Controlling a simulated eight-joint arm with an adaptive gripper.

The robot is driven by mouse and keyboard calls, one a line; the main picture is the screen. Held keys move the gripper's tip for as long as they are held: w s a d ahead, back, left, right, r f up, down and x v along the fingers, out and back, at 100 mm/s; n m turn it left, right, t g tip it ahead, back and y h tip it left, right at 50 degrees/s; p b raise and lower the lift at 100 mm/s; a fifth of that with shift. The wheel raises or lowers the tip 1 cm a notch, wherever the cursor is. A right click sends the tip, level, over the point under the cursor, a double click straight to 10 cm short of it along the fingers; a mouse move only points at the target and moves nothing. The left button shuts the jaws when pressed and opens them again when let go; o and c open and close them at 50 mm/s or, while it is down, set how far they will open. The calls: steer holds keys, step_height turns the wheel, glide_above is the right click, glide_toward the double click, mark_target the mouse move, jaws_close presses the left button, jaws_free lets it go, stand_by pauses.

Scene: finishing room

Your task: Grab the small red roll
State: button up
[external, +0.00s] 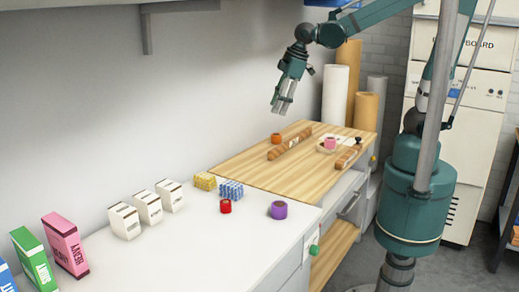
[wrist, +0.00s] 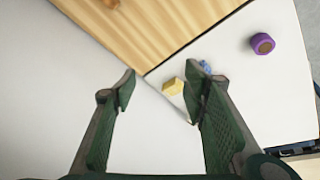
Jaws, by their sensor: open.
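The small red roll (external: 225,206) stands on the white counter, in front of the blue patterned box, in the external view. My gripper (external: 281,108) hangs high above the counters, apart from the roll, which is lower and to the left in the external view. In the wrist view my gripper (wrist: 160,82) has its two fingers spread wide, with nothing between them.
A purple roll (external: 278,210) stands right of the red one. Yellow (external: 204,181) and blue (external: 231,189) patterned boxes sit close behind. White cartons (external: 147,207) stand left. The wooden top (external: 240,162) holds an orange roll (external: 276,138) and bread (external: 289,142).

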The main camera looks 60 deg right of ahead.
steer(key=w+a+f+n+g, duration=0.1)
steer(key=w+a+f+n, duration=0.25)
steer(key=a, duration=0.45)
steer(key=n+g+h+b, duration=0.1)
steer(key=n+g+b, duration=0.15)
steer(key=n, duration=0.55)
glide_above(226, 202)
steer(key=p, duration=0.1)
steer(key=f, duration=1.9)
steer(key=shift+w+d, duration=0.2)
steer(key=shift+d, duration=0.05)
steer(key=shift+s+a+f+n, duration=0.15)
steer(key=shift+a+f+n, duration=0.05)
steer(key=shift+a+n, duration=0.05)
steer(key=shift+f, duration=1.3)
steer(key=shift+f+b, duration=0.6)
steer(key=shift+f, duration=2)
